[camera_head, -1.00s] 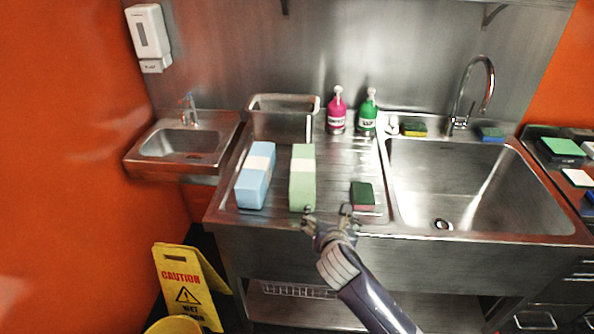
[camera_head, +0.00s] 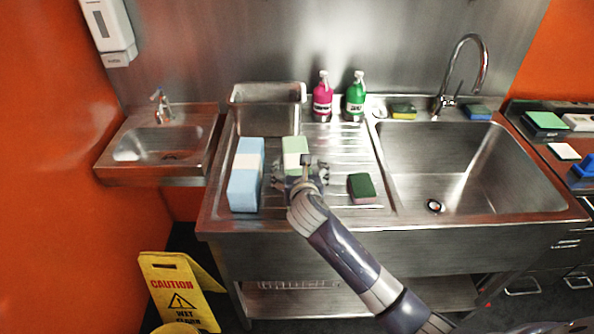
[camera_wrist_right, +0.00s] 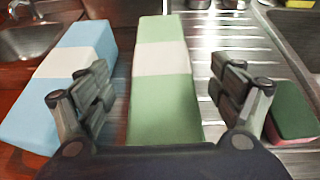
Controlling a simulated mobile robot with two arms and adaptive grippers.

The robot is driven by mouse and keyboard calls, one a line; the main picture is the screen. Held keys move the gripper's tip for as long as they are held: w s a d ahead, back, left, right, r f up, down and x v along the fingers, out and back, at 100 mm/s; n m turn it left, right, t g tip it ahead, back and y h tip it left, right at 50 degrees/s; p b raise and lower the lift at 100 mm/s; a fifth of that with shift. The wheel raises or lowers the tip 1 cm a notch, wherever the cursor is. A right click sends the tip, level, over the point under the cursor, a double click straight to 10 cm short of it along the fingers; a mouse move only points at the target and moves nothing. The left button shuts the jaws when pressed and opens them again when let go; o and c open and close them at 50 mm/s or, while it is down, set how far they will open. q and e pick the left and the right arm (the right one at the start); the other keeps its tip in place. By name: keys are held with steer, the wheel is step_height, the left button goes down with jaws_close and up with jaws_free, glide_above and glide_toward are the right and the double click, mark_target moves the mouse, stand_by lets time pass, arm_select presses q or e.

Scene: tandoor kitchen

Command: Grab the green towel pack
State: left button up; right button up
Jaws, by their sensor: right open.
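The green towel pack (camera_head: 294,148) with a white band stands on the ribbed drainboard, its near part hidden behind my right gripper in the head view. In the right wrist view the pack (camera_wrist_right: 165,105) runs between my two fingers, with a gap on each side. My right gripper (camera_head: 300,166) is open over the near part of the pack; in the right wrist view its fingertips (camera_wrist_right: 160,78) are wide apart and hold nothing. My left gripper is not in view.
A blue towel pack (camera_head: 246,175) lies close on the left. A green and pink sponge (camera_head: 361,188) lies on the right. A metal bin (camera_head: 267,108) and pink (camera_head: 322,100) and green (camera_head: 355,100) bottles stand behind. The sink (camera_head: 470,165) is at right.

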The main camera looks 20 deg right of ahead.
mark_target(297, 162)
steer(key=shift+w+d+f, duration=0.15)
steer(key=shift+w+f, duration=0.05)
steer(key=shift+w, duration=0.45)
steer(key=p+x, duration=0.1)
steer(key=x, duration=0.2)
steer(key=shift+d, duration=0.1)
steer(key=shift+w+f, duration=0.2)
steer(key=shift+w, duration=0.25)
steer(key=shift+s, duration=0.1)
steer(key=shift+c, duration=1.1)
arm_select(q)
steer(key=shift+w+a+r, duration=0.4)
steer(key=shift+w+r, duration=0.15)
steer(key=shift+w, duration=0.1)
arm_select(e)
steer(key=shift+r, duration=0.1)
steer(key=c, duration=1.1)
